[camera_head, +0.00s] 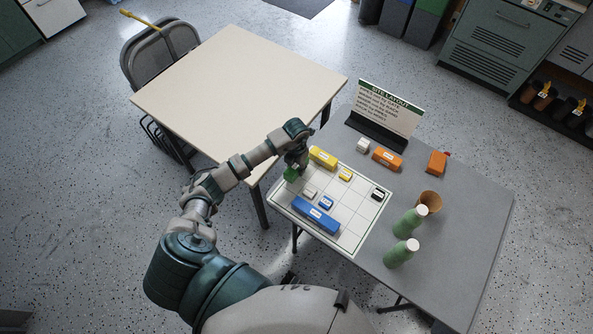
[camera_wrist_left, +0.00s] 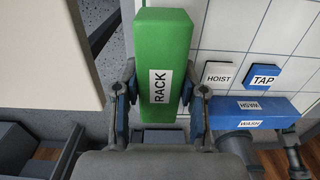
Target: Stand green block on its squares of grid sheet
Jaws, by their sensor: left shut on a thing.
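The green block (camera_wrist_left: 160,45), labelled RACK, is held in my left gripper (camera_wrist_left: 160,88), with a finger closed on each side. In the head view the green block (camera_head: 290,174) shows below my left gripper (camera_head: 296,163), at the left corner of the white grid sheet (camera_head: 349,239). I cannot tell whether the block touches the sheet. The sheet lies on the grey table and also shows in the left wrist view (camera_wrist_left: 231,42), right of the block. My right gripper is not visible.
On the sheet are a long yellow block (camera_head: 322,157), a long blue block (camera_head: 315,215) and several small blocks. The layout sign (camera_head: 390,107), orange blocks (camera_head: 387,158), a brown cup (camera_head: 431,199) and green bottles (camera_head: 401,253) stand around it. The beige table (camera_head: 240,90) is empty.

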